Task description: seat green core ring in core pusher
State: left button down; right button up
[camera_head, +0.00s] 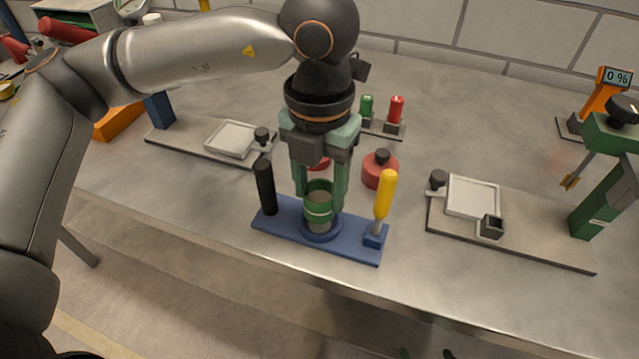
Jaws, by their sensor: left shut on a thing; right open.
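The green core ring (319,207) is between the green fingers of my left gripper (320,200), which is shut on it. Grey shows inside the ring's top. The core pusher (276,229) is a blue base with a black upright grip (265,185) at left and a yellow-handled lever (384,195) at right. The ring is directly above the pusher's round blue seat (321,232). A grey cylinder shows just under the ring; I cannot tell whether the ring touches the seat. My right gripper (428,354) shows only two fingertips at the bottom edge, apart and empty.
A red pot with a black knob (379,170) stands close behind the pusher. Green (366,107) and red (396,110) bottles stand behind. Grey plates with square trays lie at left (232,139) and right (473,197). The table's front edge runs close before the pusher.

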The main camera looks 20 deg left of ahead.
pick_arm(q)
jog(key=shift+f+b, duration=0.4)
jog(key=shift+f, duration=0.1)
jog(key=shift+f, duration=0.25)
jog(key=shift+f+b, duration=0.15)
jog(key=shift+b, duration=0.25)
jog(key=shift+f, duration=0.15)
jog(key=shift+f, duration=0.1)
jog(key=shift+f+b, duration=0.6)
jog(key=shift+b, duration=0.2)
dwell(0.4)
jog(key=shift+c, duration=0.9)
grip_release()
